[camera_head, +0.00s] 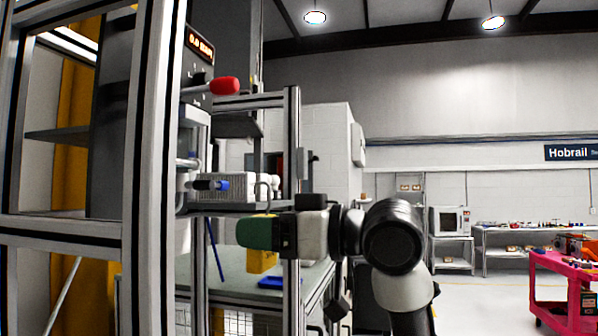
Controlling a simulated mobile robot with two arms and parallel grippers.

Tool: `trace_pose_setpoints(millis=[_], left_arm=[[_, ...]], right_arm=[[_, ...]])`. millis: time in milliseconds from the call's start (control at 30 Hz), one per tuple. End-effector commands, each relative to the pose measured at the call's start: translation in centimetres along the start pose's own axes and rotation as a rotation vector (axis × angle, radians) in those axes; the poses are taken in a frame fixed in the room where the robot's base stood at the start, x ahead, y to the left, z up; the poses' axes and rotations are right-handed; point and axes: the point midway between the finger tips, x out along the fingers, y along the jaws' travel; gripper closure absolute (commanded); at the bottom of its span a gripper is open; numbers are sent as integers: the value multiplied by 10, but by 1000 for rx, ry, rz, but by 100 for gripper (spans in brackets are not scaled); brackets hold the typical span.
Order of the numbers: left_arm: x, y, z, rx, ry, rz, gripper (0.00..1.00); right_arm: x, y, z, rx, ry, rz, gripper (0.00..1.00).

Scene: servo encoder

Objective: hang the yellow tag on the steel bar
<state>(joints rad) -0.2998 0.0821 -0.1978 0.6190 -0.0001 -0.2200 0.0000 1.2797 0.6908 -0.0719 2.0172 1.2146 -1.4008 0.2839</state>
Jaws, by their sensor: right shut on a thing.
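My right gripper (262,233), with green finger pads, comes in from the right. It is shut on the yellow tag (262,262), whose yellow body shows below the fingers. A thin grey hook (263,191) rises above the fingers and seems to belong to the tag; the middle of the tag is hidden by the gripper. My left gripper is not in view.
An aluminium frame post (152,170) stands close on the left. A red knob (224,86) juts out above the bar. A blue tray (271,282) lies on a surface below the gripper. A pink cart (560,285) is far right, with open floor before it.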

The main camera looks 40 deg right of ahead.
Motion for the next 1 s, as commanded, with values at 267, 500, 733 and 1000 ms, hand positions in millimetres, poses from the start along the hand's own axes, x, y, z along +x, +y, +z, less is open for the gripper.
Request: trace_pose_setpoints(millis=[267, 500, 733, 1000], left_arm=[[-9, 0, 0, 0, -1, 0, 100], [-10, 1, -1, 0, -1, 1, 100], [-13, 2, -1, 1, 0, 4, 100], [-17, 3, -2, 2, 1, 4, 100]], right_arm=[[-52, -21, -52, 1, 2, -45, 67], [-48, -23, -54, 3, -1, -51, 67], [-29, -24, -54, 3, -1, -51, 67], [-7, -25, -54, 2, 0, -50, 67]])
